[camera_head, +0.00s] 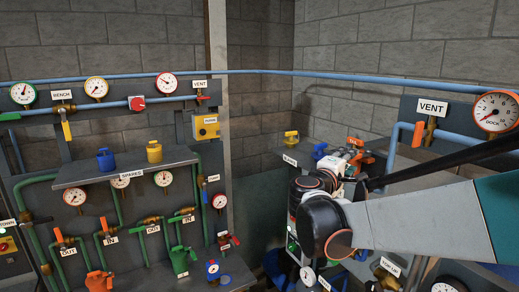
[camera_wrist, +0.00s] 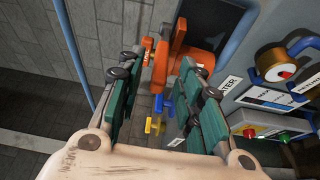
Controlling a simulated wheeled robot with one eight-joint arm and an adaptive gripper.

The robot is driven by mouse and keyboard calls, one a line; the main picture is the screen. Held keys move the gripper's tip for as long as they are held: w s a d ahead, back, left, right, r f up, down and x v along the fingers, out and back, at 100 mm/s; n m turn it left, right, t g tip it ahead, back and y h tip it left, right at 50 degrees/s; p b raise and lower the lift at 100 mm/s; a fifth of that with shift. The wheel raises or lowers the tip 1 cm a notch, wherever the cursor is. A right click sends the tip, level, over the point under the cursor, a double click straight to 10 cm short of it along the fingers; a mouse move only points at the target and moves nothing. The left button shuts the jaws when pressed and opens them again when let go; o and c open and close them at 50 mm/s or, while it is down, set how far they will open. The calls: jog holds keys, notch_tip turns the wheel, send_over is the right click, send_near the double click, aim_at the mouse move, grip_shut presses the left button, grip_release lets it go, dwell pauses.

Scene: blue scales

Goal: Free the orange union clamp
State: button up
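An orange part (camera_wrist: 161,66), which looks like the union clamp, shows in the wrist view just beyond and between my fingertips. It joins a larger orange body (camera_wrist: 205,38) beside a dark panel. My gripper (camera_wrist: 160,64) has its two green-padded fingers spread apart, one on each side of the orange part. I see no clear contact with either pad. In the head view, my wrist covers most of the work spot, and only bits of orange (camera_head: 356,141) show behind it. How the clamp is fastened cannot be seen.
A blue pipe (camera_wrist: 232,40) runs near the right finger. Gauge boards (camera_head: 125,176) fill the left.

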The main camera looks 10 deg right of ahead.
jog(key=x, duration=0.4)
jog(key=shift+p, duration=0.4)
jog(key=shift+d, duration=0.1)
grip_shut()
